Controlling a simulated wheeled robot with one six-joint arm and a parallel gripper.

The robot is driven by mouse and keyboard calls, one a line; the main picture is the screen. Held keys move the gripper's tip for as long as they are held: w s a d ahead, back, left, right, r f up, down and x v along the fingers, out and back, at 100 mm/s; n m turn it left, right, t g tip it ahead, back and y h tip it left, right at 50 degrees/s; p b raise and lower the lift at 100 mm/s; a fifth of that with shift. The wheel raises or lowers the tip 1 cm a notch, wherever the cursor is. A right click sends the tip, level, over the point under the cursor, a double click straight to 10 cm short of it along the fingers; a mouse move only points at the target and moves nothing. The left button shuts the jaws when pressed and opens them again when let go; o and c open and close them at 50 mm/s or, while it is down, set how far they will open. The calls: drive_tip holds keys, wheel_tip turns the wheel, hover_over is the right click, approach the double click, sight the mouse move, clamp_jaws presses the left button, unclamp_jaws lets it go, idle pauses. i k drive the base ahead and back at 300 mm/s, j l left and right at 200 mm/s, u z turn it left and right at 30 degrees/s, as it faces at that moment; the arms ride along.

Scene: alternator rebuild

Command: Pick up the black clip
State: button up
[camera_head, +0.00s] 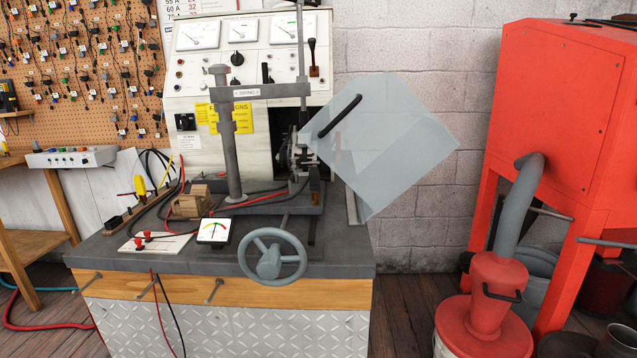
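No part of my gripper shows in this view. A small black piece (113,222) lies at the left edge of the grey bench top, beside dark cables; it may be the black clip, but it is too small to tell for sure. Next to it a yellow-handled piece (140,187) stands upright among the cables. Two small red pieces (138,243) sit on a white plate in front of it.
The test bench (315,258) carries a clamp column (228,140), a handwheel (271,257), a small meter (213,231) and a tilted clear guard (385,140). A red cabinet (565,110) stands right, a wooden table (48,180) left. Wooden floor between bench and cabinet is open.

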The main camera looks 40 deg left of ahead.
sight(313, 173)
drive_tip(key=j+u, duration=0.1)
drive_tip(key=j, duration=0.35)
drive_tip(key=i+j+u, duration=0.1)
drive_tip(key=j, duration=0.3)
drive_tip(key=i+j+u, duration=0.1)
drive_tip(key=j, duration=0.35)
drive_tip(key=i+j+u, duration=0.15)
drive_tip(key=j, duration=0.25)
drive_tip(key=i+j+u, duration=0.1)
drive_tip(key=j, duration=0.3)
drive_tip(key=i+j+u, duration=0.1)
drive_tip(key=j, duration=0.3)
drive_tip(key=i+j+u, duration=0.1)
drive_tip(key=i+j, duration=0.15)
drive_tip(key=j, duration=0.1)
